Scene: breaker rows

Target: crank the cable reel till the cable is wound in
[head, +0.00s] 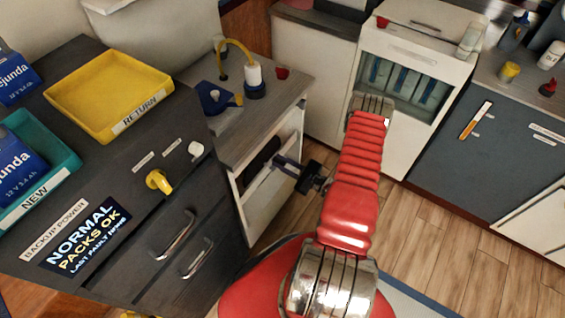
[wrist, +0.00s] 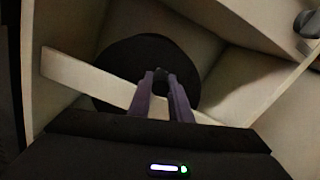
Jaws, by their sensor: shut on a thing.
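The cable reel (head: 262,152) shows as a dark round shape in an opening in the front of a pale cabinet. In the wrist view the reel is a large black disc (wrist: 118,68) behind a pale crossbar (wrist: 95,80). My gripper (head: 279,162) reaches the opening from the right. In the wrist view its purple-grey fingers (wrist: 161,80) point at the disc and are shut on a small dark part, seemingly the crank handle, mostly hidden between the tips. I cannot make out the cable or how much of it is wound.
A dark cabinet with drawer handles (head: 176,236) and a yellow knob (head: 159,181) stands close on the left. A yellow tray (head: 107,93) lies on it. A blue tool (head: 215,98) lies on the reel cabinet's top. Wooden floor (head: 425,232) is clear on the right.

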